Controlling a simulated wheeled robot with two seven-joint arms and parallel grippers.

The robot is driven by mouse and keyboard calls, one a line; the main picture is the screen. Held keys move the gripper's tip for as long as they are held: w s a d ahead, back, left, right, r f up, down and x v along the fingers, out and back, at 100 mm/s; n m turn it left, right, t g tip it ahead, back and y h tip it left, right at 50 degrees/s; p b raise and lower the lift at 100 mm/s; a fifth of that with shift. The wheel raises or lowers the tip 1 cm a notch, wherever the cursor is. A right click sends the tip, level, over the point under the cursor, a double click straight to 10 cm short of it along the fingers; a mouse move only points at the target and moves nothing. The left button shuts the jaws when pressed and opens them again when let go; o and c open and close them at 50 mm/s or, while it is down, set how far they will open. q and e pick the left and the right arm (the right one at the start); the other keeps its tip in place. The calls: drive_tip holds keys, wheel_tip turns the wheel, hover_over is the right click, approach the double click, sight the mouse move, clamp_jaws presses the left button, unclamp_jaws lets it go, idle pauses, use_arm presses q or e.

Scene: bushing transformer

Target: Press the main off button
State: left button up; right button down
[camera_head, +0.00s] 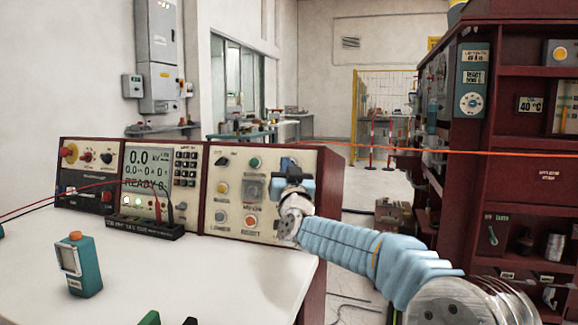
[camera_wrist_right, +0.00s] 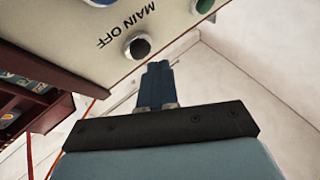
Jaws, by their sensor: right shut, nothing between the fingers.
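The cream control panel (camera_head: 236,200) stands on the table and carries several knobs and buttons. My right gripper (camera_head: 293,178) is in front of its right-hand side and covers part of it. In the right wrist view my right gripper (camera_wrist_right: 157,78) is shut and empty, with its dark blue fingertips together. The "MAIN OFF" label (camera_wrist_right: 126,25) shows upside down on the panel there. A black round button (camera_wrist_right: 137,46) with a light ring is beside the label, just beyond and left of the fingertips. I cannot tell whether they touch.
A green button (camera_wrist_right: 203,6) is near the panel's edge in the right wrist view. A meter with a lit display (camera_head: 147,178) stands left of the panel. A teal handheld device (camera_head: 78,264) is on the white table (camera_head: 200,275). A dark red rack (camera_head: 520,140) stands right.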

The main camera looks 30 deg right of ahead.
idle(0.6)
drive_tip(key=shift+w+d, duration=0.25)
drive_tip(key=shift+d, duration=0.1)
drive_tip(key=shift+w+d+f+b, duration=0.15)
drive_tip(key=shift+w+d+b, duration=0.15)
drive_tip(key=shift+b, duration=0.1)
idle(0.7)
drive_tip(key=shift+s+a, duration=0.55)
drive_tip(key=shift+a, duration=0.05)
drive_tip(key=shift+r, duration=0.2)
drive_tip(key=s+a, duration=0.1)
drive_tip(key=a, duration=0.1)
drive_tip(key=s+a+r, duration=0.1)
drive_tip(key=s, duration=0.1)
drive_tip(key=shift+s+a, duration=0.1)
drive_tip(key=shift+a, duration=0.3)
idle(1.4)
